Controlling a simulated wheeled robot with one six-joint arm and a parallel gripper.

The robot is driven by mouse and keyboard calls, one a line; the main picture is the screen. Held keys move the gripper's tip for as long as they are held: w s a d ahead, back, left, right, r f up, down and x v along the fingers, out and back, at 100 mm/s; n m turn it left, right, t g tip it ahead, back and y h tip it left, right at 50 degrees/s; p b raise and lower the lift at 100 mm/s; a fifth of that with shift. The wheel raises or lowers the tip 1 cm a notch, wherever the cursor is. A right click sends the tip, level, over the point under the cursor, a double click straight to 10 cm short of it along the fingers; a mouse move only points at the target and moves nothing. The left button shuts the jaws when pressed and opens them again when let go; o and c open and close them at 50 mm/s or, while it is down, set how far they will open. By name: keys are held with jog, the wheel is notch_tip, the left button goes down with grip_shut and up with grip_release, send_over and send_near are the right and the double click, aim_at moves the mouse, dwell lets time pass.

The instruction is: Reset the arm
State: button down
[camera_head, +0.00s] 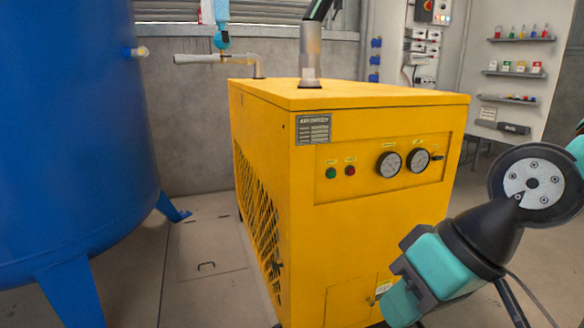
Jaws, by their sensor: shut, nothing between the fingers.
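My arm comes in from the right edge, with a round bolted joint cap and black and teal parts. My gripper (412,285), at the lower end of this arm, appears in front of the yellow machine's right side, low in the picture. It is shut and holds nothing. The fingertips are hard to make out. I cannot tell whether any part of it touches the machine.
A yellow dryer cabinet (340,220) with gauges and buttons fills the middle. A large blue tank (70,140) stands at left. A wall panel (510,65) with shelves is at back right. Floor (205,235) shows between tank and cabinet.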

jog(key=s+d+r+n+g+h+p, duration=0.1)
jog(key=s+d+n+h, duration=0.15)
jog(key=s, duration=0.35)
notch_tip(320, 180, up, 23)
jog(key=p, duration=2.3)
jog(key=shift+w+m+y, duration=0.3)
jog(key=shift+m+y, duration=0.15)
jog(key=shift+d+f, duration=0.1)
jog(key=shift+d, duration=0.1)
